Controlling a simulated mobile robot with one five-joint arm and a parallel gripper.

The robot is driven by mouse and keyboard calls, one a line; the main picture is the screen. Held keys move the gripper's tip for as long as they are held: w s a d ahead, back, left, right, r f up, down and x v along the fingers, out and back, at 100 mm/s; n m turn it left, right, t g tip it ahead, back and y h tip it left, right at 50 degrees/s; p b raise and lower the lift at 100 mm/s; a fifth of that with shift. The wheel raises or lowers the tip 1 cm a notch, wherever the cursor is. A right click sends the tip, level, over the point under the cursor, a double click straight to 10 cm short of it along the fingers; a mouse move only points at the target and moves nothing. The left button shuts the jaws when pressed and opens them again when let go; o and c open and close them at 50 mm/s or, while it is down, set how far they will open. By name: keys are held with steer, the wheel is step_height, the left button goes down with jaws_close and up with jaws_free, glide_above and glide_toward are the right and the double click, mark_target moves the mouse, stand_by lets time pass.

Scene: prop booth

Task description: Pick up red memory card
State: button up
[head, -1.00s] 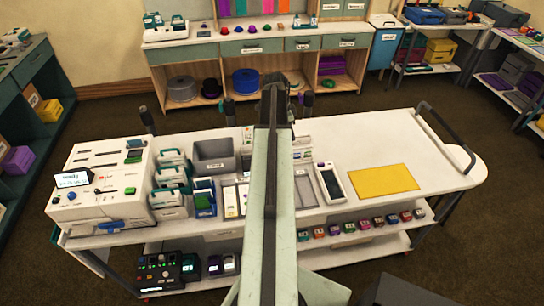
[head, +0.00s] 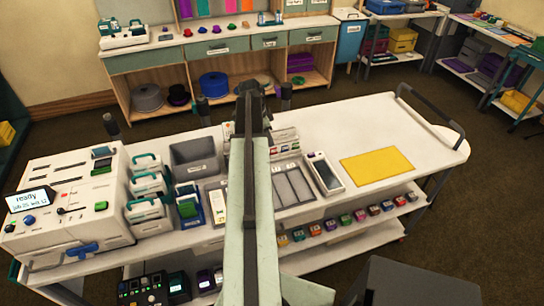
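I cannot pick out a red memory card for certain. Small coloured pieces, some reddish, sit in a white rack (head: 286,146) at the back of the white cart, partly behind my arm. Several small coloured blocks (head: 345,220), some of them red, stand in a row on the cart's lower shelf. My arm reaches forward over the middle of the cart. My gripper (head: 251,92) is at its dark far end, above the cart's back edge and seen from behind. Its fingers are too hidden to read, and I see nothing held.
On the white cart (head: 420,140) are a machine with a "ready" screen (head: 32,198), green-handled cases (head: 147,187), a grey bin (head: 195,152), a compartment tray (head: 293,186), a handheld device (head: 324,173) and a yellow mat (head: 377,166). The cart's right end is clear. Shelves stand behind.

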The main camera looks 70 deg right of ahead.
steer(key=b+x, duration=0.5)
steer(key=shift+s+a+f, duration=0.15)
steer(key=shift+s+a, duration=0.1)
steer(key=shift+s, duration=0.15)
steer(key=shift+r, duration=0.2)
jaws_close()
steer(key=shift+r+p, duration=0.55)
steer(key=shift+p, duration=0.15)
step_height(320, 180, up, 3)
steer(key=p, duration=0.3)
steer(key=shift+r, duration=0.15)
steer(key=s+a+p, duration=0.1)
steer(key=s+a, duration=0.9)
steer(key=a, duration=0.2)
steer(key=shift+s+r, duration=0.3)
steer(key=shift+s, duration=0.05)
